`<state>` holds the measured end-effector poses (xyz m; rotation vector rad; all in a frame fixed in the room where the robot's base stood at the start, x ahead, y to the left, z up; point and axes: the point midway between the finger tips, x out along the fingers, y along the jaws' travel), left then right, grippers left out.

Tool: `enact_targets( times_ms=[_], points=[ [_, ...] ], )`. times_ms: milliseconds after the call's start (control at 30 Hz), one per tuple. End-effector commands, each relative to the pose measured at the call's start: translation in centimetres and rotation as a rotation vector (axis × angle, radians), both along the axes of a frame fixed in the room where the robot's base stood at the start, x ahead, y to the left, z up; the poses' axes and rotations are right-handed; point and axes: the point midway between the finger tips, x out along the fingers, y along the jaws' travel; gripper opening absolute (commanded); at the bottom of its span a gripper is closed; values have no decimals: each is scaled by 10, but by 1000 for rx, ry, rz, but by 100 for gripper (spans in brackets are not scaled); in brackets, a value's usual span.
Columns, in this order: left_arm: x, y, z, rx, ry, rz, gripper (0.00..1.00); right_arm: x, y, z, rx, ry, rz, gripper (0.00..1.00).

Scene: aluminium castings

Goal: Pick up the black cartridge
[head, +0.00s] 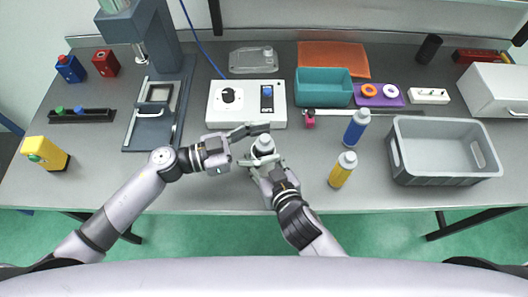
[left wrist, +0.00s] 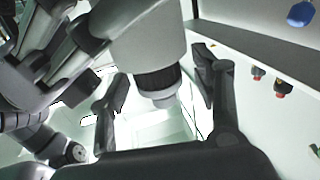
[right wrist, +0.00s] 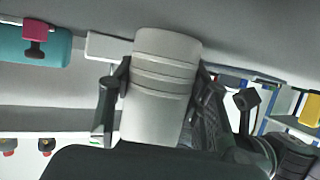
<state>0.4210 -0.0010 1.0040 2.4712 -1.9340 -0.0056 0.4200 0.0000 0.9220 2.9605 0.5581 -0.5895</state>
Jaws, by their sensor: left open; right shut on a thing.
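A black cylinder (head: 429,48), which looks like the black cartridge, stands at the back right of the bench, away from both grippers. My right gripper (head: 265,162) is shut on a pale grey bottle (head: 264,144); the bottle also shows between the fingers in the right wrist view (right wrist: 160,85). My left gripper (head: 268,143) is open, with its fingers on either side of the bottle's upper part. In the left wrist view, the bottle's dark ribbed band (left wrist: 158,82) lies between the open fingers; I cannot tell whether they touch it.
A white control box (head: 246,103) stands just behind the grippers. A blue bottle (head: 356,127), a yellow bottle (head: 342,169) and an empty grey crate (head: 400,165) are to the right. A teal bin (head: 323,87) lies behind.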

Motion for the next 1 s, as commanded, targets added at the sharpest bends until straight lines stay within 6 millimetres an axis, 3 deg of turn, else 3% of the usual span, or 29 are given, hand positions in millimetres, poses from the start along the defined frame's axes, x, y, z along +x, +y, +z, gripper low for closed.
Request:
enact_targets(
  times_ms=[67,1000],
  points=[
    [0,0,0,0,0,0,59,0,0,0,0,1,0,14],
    [0,1,0,0,0,0,0,0,0,0,0,1,0,14]
  ],
)
